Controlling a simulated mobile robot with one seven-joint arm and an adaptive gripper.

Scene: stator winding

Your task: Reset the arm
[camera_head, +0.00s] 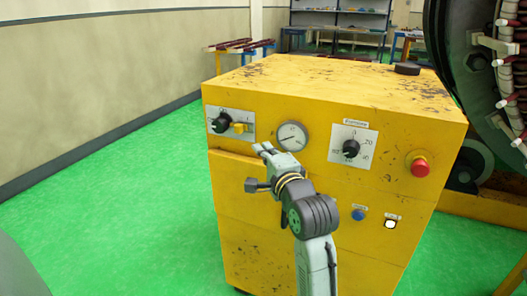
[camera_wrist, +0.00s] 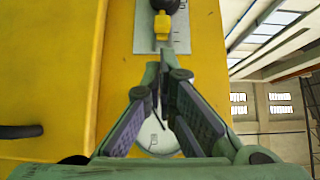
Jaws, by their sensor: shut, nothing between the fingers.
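My arm reaches up in front of a yellow control cabinet (camera_head: 290,235) in the head view. My gripper (camera_head: 262,150) is near the cabinet's front face, just left of the round gauge (camera_head: 291,137). In the wrist view my gripper (camera_wrist: 158,75) is shut and empty, its fingers converging below a yellow lever (camera_wrist: 162,24). The fingers partly cover the round gauge (camera_wrist: 155,135) there. I cannot tell whether the fingertips touch the panel.
The cabinet front also carries a left black knob (camera_head: 221,122), a right black knob (camera_head: 350,149), a red button (camera_head: 420,166), a blue button (camera_head: 358,214) and a white button (camera_head: 390,224). A large stator (camera_head: 480,80) stands at the right. Green floor (camera_head: 120,200) is clear at the left.

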